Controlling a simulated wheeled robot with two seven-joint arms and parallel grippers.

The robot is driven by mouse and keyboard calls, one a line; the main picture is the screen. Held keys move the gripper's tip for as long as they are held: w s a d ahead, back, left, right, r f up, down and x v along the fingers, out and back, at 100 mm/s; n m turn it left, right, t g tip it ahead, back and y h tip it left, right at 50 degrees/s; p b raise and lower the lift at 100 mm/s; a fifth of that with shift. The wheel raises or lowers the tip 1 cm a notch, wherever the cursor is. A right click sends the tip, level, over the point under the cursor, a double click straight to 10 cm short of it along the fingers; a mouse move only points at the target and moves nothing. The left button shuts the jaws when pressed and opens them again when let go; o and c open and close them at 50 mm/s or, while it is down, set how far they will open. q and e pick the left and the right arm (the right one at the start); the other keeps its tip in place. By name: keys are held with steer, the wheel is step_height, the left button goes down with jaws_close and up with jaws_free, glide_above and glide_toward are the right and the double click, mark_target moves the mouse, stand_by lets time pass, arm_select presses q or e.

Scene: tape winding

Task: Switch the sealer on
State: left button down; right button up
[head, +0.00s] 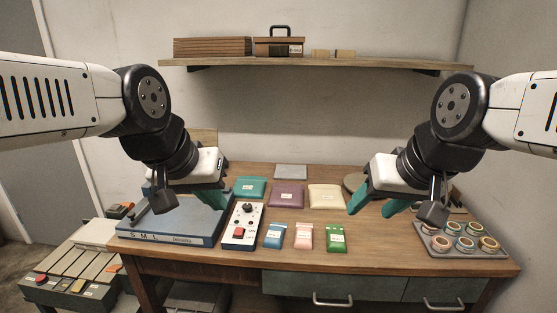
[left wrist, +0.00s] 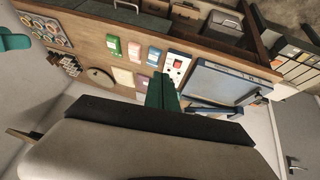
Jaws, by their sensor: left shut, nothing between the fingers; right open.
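The sealer (head: 165,222) is a flat blue-sided box marked S M L at the table's left. Beside its right end is a white control box (head: 231,243) with a red rocker switch (head: 239,232) near its front and a black knob (head: 248,208) behind. The red switch also shows in the left wrist view (left wrist: 177,64); its position is too small to read. My left gripper (head: 217,205), with teal fingers, is shut and empty above the sealer's right part, left of the control box and apart from the switch. My right gripper (head: 376,209) is open and empty above the table's right side.
Teal (head: 250,187), purple (head: 286,195) and cream (head: 326,196) packets lie behind blue (head: 273,236), pink (head: 304,236) and green (head: 336,238) ones. A tray (head: 440,250) of several round tins stands at right. A wall shelf (head: 330,64) spans the back.

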arm_select(q)
steer(key=w+a+f+g+y, duration=0.1)
steer(key=w+g, duration=0.2)
steer(key=w, duration=0.9)
steer(key=g+y, duration=0.1)
steer(key=g, duration=0.2)
glide_above(239, 229)
step_height(239, 229, down, 9)
step_height(239, 229, down, 14)
steer(key=shift+w+f, duration=0.1)
steer(key=shift+f, duration=0.15)
